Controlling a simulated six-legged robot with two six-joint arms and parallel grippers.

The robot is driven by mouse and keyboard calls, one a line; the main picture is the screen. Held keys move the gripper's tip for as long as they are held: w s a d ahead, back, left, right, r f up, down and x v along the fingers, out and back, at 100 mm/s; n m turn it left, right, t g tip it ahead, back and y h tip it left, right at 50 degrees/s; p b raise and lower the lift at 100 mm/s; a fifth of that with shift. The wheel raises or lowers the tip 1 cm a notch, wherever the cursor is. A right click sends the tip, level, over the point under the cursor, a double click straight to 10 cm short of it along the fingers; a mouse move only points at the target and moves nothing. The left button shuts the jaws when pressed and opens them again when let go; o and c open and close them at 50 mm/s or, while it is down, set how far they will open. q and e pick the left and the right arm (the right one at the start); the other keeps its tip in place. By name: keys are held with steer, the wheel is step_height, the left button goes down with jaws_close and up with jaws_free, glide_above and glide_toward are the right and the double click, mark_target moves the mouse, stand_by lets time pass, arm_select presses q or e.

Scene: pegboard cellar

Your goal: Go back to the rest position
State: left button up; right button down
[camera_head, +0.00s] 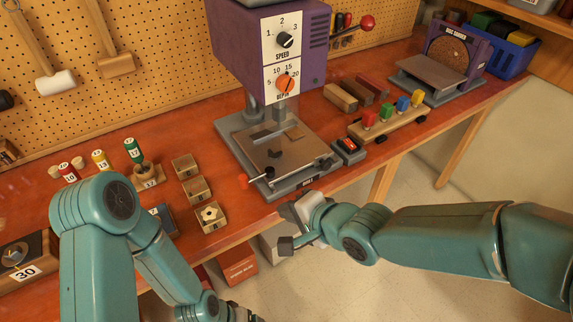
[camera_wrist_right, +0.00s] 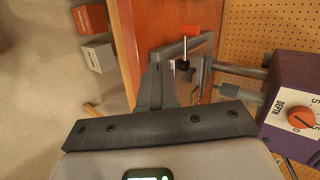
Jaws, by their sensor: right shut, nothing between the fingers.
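My right arm comes in from the right in the head view. My left arm (camera_head: 103,218) bends over the left part of the bench and runs down to the bottom edge of the head view. Its hand is cut off there, so I cannot see its fingers.
The orange-red bench (camera_head: 340,178) carries a purple drill press (camera_head: 232,38), small wooden trays (camera_head: 197,189), numbered bottles (camera_head: 133,150), a block rack (camera_head: 392,122) and a disc sander (camera_head: 440,66). Boxes (camera_head: 238,263) stand on the floor below. The floor at right is clear.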

steer(key=s+d+f+m+g+h, duration=0.15)
steer(key=d+f, duration=0.35)
steer(key=f, duration=0.5)
steer(key=s+d+f+m+g+h, duration=0.1)
steer(key=s+d+f+m+g, duration=0.1)
steer(key=d+f, duration=0.5)
steer(key=s+d+f+n+g+h, duration=0.1)
steer(key=s+d+f+n+g, duration=0.1)
steer(key=s+f+n, duration=0.8)
step_height(320, 180, down, 3)
steer(key=s+g, duration=0.1)
steer(key=s, duration=0.2)
steer(key=shift+w, duration=0.1)
